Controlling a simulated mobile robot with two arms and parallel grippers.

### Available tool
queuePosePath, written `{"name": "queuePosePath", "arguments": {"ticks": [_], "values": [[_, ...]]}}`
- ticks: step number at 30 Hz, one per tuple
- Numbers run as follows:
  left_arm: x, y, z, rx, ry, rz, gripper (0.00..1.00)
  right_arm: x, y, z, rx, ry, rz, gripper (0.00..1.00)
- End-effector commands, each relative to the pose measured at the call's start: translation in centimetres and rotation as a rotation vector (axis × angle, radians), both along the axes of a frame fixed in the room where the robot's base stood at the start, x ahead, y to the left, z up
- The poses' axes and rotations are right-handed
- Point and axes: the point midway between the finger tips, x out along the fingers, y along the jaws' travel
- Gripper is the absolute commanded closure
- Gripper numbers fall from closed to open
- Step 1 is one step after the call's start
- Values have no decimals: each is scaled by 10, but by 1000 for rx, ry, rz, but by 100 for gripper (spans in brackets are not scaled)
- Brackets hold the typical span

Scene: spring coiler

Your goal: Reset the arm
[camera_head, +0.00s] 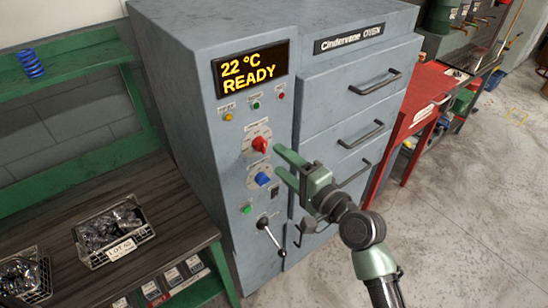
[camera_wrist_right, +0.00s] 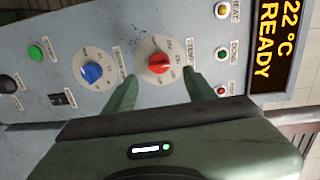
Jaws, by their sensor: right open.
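My right gripper (camera_head: 283,166) is open in front of the grey oven's control panel. Its two green fingers point at the panel, just right of the red knob (camera_head: 261,145) and the blue knob (camera_head: 263,178). In the right wrist view the red knob (camera_wrist_right: 159,63) shows between and beyond the fingertips of my right gripper (camera_wrist_right: 158,85), with nothing held. The blue knob (camera_wrist_right: 92,72) lies outside the fingers to the left. I cannot tell whether a finger touches the panel. My left gripper is not in view.
The oven display (camera_head: 250,72) reads 22 °C READY. A lever (camera_head: 270,235) hangs low on the panel. Drawer handles (camera_head: 375,82) stick out at the right. A wooden bench (camera_head: 160,255) with wire baskets (camera_head: 115,247) is at left, a red bench (camera_head: 430,90) at right. Floor is clear at lower right.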

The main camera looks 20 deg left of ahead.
Motion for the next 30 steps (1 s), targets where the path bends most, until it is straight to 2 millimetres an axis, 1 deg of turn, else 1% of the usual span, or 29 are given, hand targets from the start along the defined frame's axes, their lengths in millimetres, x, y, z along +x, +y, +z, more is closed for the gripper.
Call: {"name": "queuePosePath", "arguments": {"ticks": [4,17,20,23,24,26,27,29,30], "values": [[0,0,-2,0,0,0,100,-5,-6,0,-1,1,1,45],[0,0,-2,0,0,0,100,-5,-6,1,-1,1,1,45],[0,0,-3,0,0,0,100,-3,-8,-10,-15,6,-8,45],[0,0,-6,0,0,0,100,4,-17,-46,-73,20,-39,45],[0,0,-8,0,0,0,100,6,-23,-69,-109,31,-56,45],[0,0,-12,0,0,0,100,10,-34,-108,-177,45,-85,45],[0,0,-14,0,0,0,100,10,-43,-138,-230,56,-103,45],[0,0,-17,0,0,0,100,8,-58,-183,-313,72,-124,45],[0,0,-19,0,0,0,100,5,-68,-212,-369,82,-135,45]]}}
